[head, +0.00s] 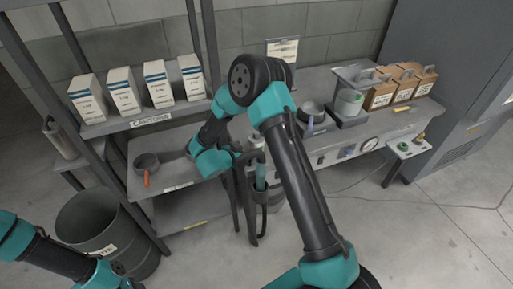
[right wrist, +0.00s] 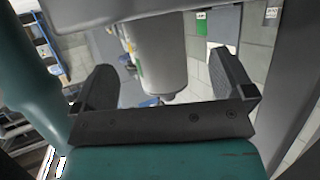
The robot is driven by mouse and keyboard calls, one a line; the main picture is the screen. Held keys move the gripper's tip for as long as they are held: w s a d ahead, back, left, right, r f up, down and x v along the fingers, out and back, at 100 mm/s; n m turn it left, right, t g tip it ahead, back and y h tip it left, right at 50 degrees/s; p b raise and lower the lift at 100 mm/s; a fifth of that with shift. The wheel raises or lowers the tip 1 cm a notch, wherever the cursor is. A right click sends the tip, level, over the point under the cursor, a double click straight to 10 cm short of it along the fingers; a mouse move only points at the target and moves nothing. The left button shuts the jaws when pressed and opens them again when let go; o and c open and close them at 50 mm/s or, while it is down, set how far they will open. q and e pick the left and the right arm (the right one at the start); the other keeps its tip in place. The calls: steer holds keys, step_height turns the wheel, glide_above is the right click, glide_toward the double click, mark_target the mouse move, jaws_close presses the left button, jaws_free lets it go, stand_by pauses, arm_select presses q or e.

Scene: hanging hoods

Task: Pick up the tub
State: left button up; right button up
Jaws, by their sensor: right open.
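In the right wrist view, a pale rounded container (right wrist: 162,68) with a green and yellow mark shows beyond and between my fingers. I cannot tell whether it is the same tub. My right gripper (right wrist: 160,64) is open, its fingers wide apart, with nothing visibly clamped. In the head view the end of my right arm hangs near the bench's left end, and its fingers are hard to make out. My left arm enters at bottom left; its gripper is out of view.
A shelf at left holds several white cartons (head: 124,92). A small pot with an orange handle (head: 146,163) sits below it. A large dark bin (head: 97,222) stands on the floor. Brown boxes (head: 403,85) stand at the bench's right end. The floor at lower right is mostly clear.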

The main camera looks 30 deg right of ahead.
mark_target(251, 149)
steer(key=shift+d, duration=0.15)
steer(key=shift+r+x, duration=0.15)
steer(key=shift+x, duration=1.15)
steer(key=shift+r+x, duration=0.15)
steer(key=shift+x, duration=1.15)
steer(key=shift+s+d, duration=0.1)
steer(key=shift+d, duration=0.05)
steer(key=c, duration=0.8)
